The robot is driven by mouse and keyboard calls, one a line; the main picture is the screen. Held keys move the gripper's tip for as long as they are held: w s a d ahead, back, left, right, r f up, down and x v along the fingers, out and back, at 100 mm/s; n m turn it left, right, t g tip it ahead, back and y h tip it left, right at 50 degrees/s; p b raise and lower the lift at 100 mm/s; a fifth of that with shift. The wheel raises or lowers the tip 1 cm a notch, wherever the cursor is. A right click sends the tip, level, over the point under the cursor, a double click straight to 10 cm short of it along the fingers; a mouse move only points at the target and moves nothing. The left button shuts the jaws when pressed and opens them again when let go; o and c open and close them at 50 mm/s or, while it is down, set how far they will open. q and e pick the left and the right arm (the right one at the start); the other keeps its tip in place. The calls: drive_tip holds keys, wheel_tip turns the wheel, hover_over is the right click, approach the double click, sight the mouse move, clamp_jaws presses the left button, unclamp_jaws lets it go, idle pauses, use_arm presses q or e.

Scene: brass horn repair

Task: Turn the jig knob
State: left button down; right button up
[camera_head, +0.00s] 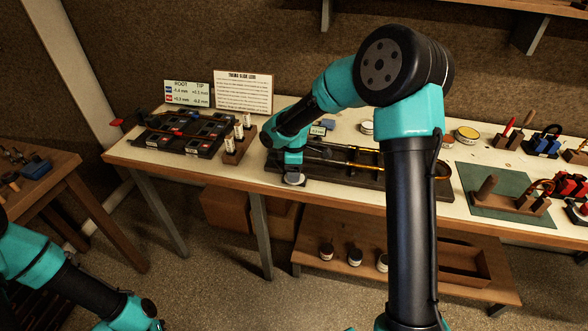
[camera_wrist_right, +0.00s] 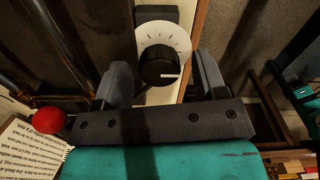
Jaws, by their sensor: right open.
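The jig knob (camera_wrist_right: 158,66) is black with a white pointer line and sits on a round white dial with tick marks. In the right wrist view it lies between the two fingers of my right gripper (camera_wrist_right: 162,82), which are open, with a gap visible on each side. In the head view the white dial (camera_head: 294,179) shows at the front edge of the bench, just below my right gripper (camera_head: 291,170). The dark jig (camera_head: 385,181) extends to the right, partly hidden by my right arm. My left arm is at the lower left; its gripper is out of the picture.
A red ball (camera_wrist_right: 48,120) and a printed card (camera_wrist_right: 28,150) show at the left of the wrist view. On the bench are a dark tray of parts (camera_head: 185,133), a printed sign (camera_head: 243,91) and a green mat (camera_head: 487,184). A lower shelf (camera_head: 345,268) holds small jars.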

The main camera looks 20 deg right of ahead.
drive_tip(key=shift+c, duration=0.3)
drive_tip(key=c, duration=0.9)
drive_tip(key=shift+o, duration=0.2)
drive_tip(key=shift+m, duration=0.4)
drive_tip(key=m, duration=0.8)
drive_tip(key=shift+m, duration=0.3)
drive_tip(key=m, duration=0.4)
drive_tip(key=shift+m, duration=0.3)
drive_tip(key=shift+d+m, duration=0.1)
drive_tip(key=shift+m, duration=1.8)
